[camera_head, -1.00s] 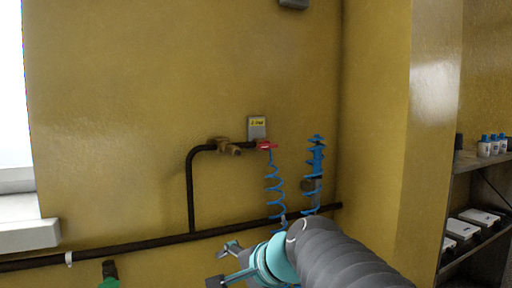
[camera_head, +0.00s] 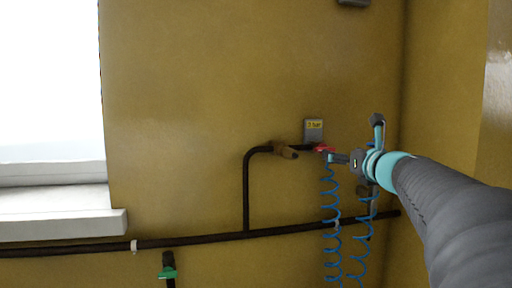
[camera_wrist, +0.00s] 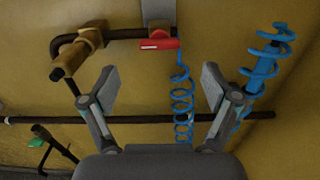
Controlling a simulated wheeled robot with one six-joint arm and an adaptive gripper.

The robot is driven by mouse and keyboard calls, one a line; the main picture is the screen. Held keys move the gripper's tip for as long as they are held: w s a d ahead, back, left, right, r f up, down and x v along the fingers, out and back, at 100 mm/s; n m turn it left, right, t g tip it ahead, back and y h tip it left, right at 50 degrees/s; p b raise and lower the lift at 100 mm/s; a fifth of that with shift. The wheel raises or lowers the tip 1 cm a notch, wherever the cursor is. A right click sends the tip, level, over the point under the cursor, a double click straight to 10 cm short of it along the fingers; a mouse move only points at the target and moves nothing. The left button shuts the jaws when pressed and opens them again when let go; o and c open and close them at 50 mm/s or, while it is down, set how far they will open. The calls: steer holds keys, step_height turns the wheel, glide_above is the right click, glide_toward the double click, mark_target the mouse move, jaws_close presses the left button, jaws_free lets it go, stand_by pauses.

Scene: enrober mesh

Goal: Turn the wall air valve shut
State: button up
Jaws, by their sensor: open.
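A brass valve fitting (camera_head: 285,151) sits on a dark pipe on the yellow wall, with a stub sticking out; it shows at the upper left of the wrist view (camera_wrist: 77,52). Right of it, a small red piece (camera_head: 323,148) is at the pipe's end, lying level, and it shows at the top middle of the wrist view (camera_wrist: 158,44). I cannot tell for sure which part is the valve's handle. My gripper (camera_head: 356,140) is open and empty. In the wrist view its fingers (camera_wrist: 158,82) are spread below the red piece, apart from it.
Blue coiled hoses (camera_head: 331,230) hang below the red piece and to its right (camera_wrist: 262,65). A long dark pipe (camera_head: 210,238) runs low along the wall. A green-handled fitting (camera_head: 168,272) is at lower left.

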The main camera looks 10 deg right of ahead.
mark_target(325, 148)
steer(key=w, duration=0.9)
steer(key=shift+w+a+p, duration=0.2)
steer(key=shift+w+p, duration=0.1)
steer(key=shift+p, duration=0.1)
steer(key=c, duration=1.2)
